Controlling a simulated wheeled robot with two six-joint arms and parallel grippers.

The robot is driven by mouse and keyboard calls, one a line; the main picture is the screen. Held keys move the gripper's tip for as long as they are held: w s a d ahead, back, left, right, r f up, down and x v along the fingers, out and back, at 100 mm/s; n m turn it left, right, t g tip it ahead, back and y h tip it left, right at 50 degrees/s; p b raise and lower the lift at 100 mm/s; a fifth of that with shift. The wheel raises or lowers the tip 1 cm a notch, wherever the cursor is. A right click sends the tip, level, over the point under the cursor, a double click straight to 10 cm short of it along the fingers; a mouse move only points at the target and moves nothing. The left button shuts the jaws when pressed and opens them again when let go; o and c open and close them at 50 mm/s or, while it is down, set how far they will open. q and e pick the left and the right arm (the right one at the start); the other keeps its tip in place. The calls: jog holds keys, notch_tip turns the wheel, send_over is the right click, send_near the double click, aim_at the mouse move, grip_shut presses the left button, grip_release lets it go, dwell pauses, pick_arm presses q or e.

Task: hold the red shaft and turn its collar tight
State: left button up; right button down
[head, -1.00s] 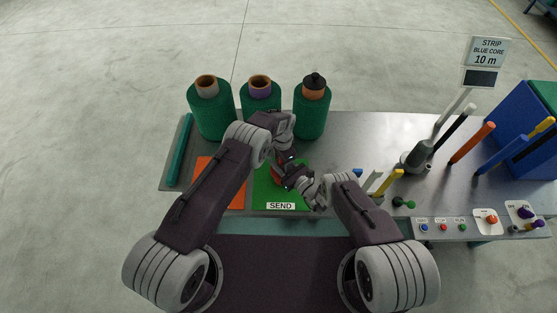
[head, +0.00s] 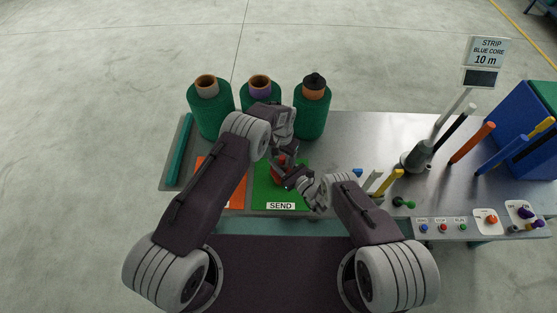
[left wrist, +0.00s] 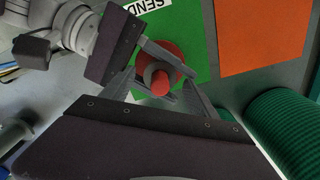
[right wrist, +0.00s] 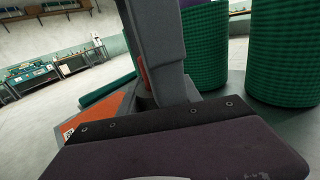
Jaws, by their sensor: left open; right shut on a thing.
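The red shaft (head: 279,173) stands on the green SEND mat (head: 268,198). In the left wrist view its round red end (left wrist: 160,88) shows, with a dark grey collar (left wrist: 148,72) around it and a wider red part behind. My right gripper (head: 289,180) reaches in from the right and is shut on the red shaft, low down. In the right wrist view only a sliver of red (right wrist: 142,68) shows beside its fingers. My left gripper (head: 285,153) is open above the shaft, its fingers spread on either side of the shaft's end; I cannot tell whether they touch it.
Three green net rolls (head: 211,110) stand behind my grippers. An orange mat (head: 236,194) lies left of the green one, with a teal rod (head: 180,150) at the table's left edge. Upright coloured rods (head: 472,143) and a button panel (head: 442,227) are at the right.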

pick_arm(q)
jog(key=shift+s+f, duration=0.1)
jog(key=shift+f, duration=1.3)
